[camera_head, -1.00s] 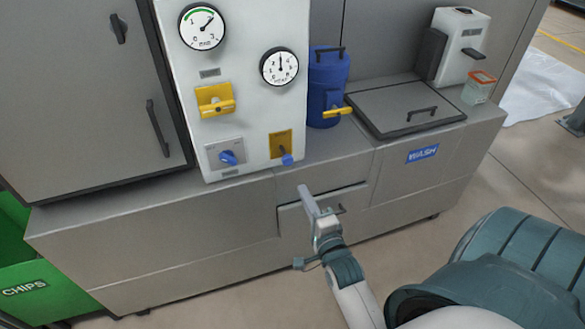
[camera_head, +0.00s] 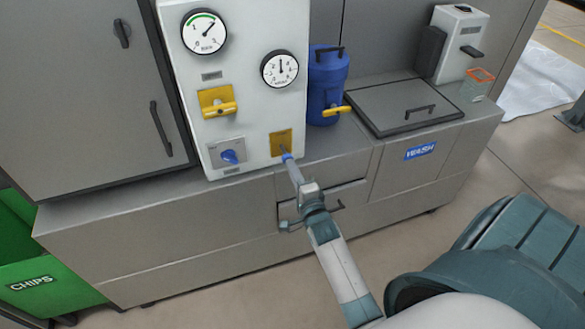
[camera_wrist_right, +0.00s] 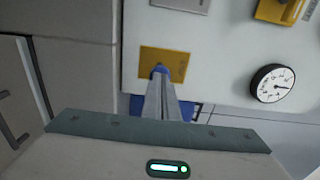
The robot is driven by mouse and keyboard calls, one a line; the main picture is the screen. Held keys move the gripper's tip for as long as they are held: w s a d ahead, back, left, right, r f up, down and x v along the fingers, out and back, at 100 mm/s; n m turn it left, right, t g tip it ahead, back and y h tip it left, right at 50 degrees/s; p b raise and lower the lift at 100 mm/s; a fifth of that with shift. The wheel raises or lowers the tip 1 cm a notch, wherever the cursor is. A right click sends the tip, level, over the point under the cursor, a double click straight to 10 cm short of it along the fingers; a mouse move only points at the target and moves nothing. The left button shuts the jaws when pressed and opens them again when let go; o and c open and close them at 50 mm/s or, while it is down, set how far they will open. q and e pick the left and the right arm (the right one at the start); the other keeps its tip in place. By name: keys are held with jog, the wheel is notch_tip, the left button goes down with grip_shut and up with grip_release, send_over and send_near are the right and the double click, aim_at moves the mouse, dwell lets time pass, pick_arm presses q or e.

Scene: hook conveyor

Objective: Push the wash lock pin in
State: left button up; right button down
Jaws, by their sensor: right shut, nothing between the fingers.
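The wash lock pin is a small blue knob (camera_head: 286,156) on a yellow plate (camera_head: 280,141) at the lower right of the white panel. In the right wrist view the blue pin (camera_wrist_right: 159,70) shows at the fingertips, in front of the yellow plate (camera_wrist_right: 176,58). My right gripper (camera_head: 289,163) is shut and empty, its fingertips at the pin and apparently touching it. The fingers also show in the right wrist view (camera_wrist_right: 160,84) and hide part of the pin. How deep the pin sits cannot be told. My left gripper is not in view.
The white panel (camera_head: 241,85) also carries two gauges, a yellow handle (camera_head: 217,102) and a blue knob (camera_head: 230,156). A blue canister (camera_head: 327,85) stands right of it. A lid (camera_head: 400,104) lies above the WASH label. A drawer handle (camera_head: 334,207) is near my right wrist.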

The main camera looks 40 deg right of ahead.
jog(key=shift+w, duration=0.1)
jog(key=b+x, duration=0.1)
jog(key=x, duration=0.2)
jog(key=shift+w+d, duration=0.15)
jog(key=shift+w, duration=0.2)
jog(key=shift+r, duration=0.2)
